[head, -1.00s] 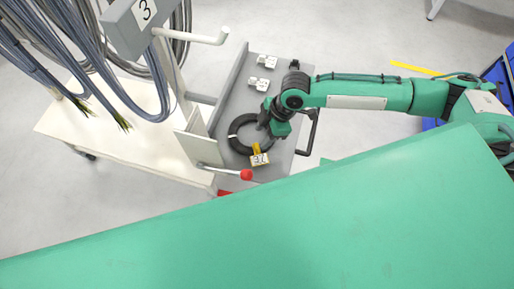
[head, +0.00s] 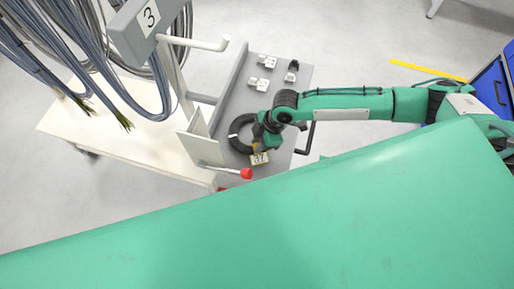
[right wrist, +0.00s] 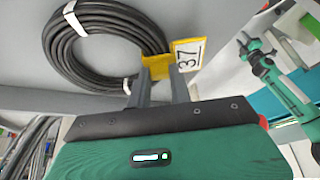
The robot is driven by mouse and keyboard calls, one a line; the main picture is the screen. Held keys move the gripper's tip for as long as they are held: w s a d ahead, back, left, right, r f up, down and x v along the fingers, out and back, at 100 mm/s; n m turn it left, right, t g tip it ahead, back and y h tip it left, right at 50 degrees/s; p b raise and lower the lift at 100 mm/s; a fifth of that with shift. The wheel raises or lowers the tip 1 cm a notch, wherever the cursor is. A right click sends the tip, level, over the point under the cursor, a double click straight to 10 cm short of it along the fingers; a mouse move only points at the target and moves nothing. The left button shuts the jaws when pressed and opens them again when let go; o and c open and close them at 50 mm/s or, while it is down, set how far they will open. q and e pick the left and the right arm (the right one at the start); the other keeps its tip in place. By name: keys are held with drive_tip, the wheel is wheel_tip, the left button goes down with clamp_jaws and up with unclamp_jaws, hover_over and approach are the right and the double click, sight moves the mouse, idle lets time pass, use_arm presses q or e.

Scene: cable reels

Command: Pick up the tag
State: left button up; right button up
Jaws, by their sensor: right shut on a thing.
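The tag is yellow with a white label reading 37. In the head view the tag (head: 260,159) is at the front edge of a black cable coil (head: 236,143), partly hidden by my right gripper (head: 262,143). In the right wrist view the tag (right wrist: 188,56) shows at the fingertips of my right gripper (right wrist: 160,72), which is shut on its yellow part. The black coil (right wrist: 65,50), bound with white bands, lies just beyond on the grey surface. My left gripper does not show.
The grey shelf (head: 228,112) also bears two small white labelled blocks (head: 262,73) and a small dark item (head: 291,73). A white post with hooks (head: 205,42) and a red-ended lever (head: 245,174) stand close by. Grey cables (head: 60,60) hang at left.

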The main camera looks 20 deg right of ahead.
wheel_tip(320, 180, up, 20)
drive_tip(key=b, duration=0.3)
idle(0.3)
drive_tip(key=shift+o, duration=0.9)
drive_tip(key=shift+c, duration=0.9)
wheel_tip(320, 180, up, 3)
drive_tip(key=p, duration=0.3)
drive_tip(key=shift+p, duration=0.4)
